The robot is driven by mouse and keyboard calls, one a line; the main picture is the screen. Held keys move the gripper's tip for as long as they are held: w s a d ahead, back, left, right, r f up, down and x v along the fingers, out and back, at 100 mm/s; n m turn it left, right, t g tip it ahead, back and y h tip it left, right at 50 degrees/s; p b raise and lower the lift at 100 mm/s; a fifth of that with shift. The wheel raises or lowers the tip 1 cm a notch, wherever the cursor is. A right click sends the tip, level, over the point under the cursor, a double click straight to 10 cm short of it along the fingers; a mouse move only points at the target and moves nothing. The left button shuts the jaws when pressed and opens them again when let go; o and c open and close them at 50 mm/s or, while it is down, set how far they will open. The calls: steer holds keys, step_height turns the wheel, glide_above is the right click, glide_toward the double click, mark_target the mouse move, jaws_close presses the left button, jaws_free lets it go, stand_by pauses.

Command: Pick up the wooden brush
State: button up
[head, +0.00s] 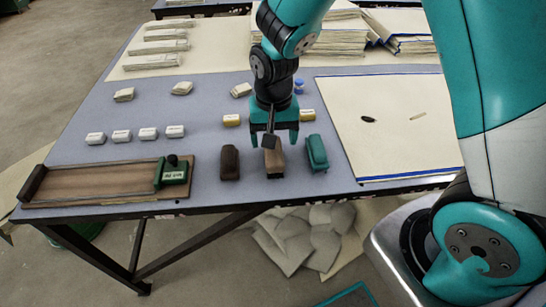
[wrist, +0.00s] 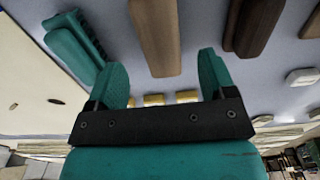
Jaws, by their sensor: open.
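The wooden brush (head: 275,165) appears to be the light-brown block near the table's front edge, in the middle of a row of three. In the wrist view the brush (wrist: 157,38) shows at the top, lined up with the gap between the fingers. My gripper (head: 274,139) points down just behind and above it, open and empty. In the wrist view my gripper (wrist: 162,72) has its two teal fingers apart, with no contact visible. The brush's far end is partly hidden by my gripper in the head view.
A dark-brown block (head: 230,163) lies left of the brush, a teal block (head: 317,153) right. A wooden board with a green clamp (head: 173,171) is at front left. Yellow (head: 307,115) and white small blocks (head: 148,133) lie behind.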

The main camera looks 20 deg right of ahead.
mark_target(273, 153)
steer(key=shift+f+b, duration=0.3)
steer(key=shift+f, duration=2.45)
steer(key=c, duration=1)
steer(key=shift+c, duration=0.2)
steer(key=shift+r, duration=0.1)
step_height(273, 153, up, 20)
steer(key=p, duration=0.2)
steer(key=shift+p, duration=0.35)
